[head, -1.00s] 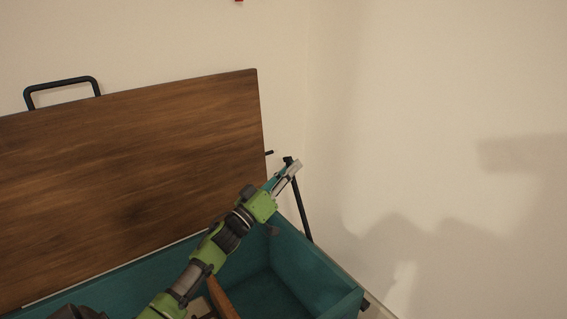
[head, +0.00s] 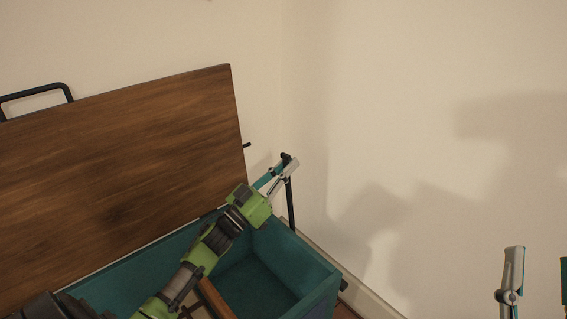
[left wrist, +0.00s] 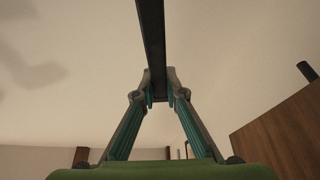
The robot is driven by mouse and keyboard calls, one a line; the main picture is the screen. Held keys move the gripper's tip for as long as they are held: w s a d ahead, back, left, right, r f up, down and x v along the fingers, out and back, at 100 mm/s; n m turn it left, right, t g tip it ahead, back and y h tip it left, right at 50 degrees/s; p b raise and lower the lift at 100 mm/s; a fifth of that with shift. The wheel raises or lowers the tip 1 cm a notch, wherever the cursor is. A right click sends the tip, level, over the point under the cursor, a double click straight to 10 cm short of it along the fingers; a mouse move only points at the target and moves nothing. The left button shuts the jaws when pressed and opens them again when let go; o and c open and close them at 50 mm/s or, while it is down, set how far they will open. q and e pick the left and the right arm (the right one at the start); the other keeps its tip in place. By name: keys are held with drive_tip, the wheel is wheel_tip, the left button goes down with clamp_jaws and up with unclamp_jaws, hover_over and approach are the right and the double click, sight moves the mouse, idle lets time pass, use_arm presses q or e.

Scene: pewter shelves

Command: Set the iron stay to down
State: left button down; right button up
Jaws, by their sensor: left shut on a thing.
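The iron stay (head: 290,205) is a thin dark rod rising at the right end of the teal chest, its top standing apart from the lid's edge. My left gripper (head: 288,166) is shut on the stay near its top. In the left wrist view the stay (left wrist: 152,40) passes between the fingertips of that gripper (left wrist: 160,88). The wooden lid (head: 110,170) is raised, with a short dark peg (head: 247,145) at its right edge; the peg also shows in the left wrist view (left wrist: 307,71). My right gripper (head: 538,283) is at the lower right, fingers apart and empty.
The teal chest (head: 312,274) is open below my left arm, with a wooden piece (head: 216,299) inside. A black handle (head: 35,92) is on the lid's top edge. The pale wall (head: 400,120) stands behind; space right of the chest looks free.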

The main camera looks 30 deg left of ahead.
use_arm(q)
drive_tip(key=shift+d, duration=0.1)
idle(0.3)
drive_tip(key=c, duration=2)
unclamp_jaws()
drive_tip(key=shift+c, duration=0.2)
drive_tip(key=shift+s, duration=0.15)
drive_tip(key=v, duration=1.2)
drive_tip(key=shift+c, duration=0.3)
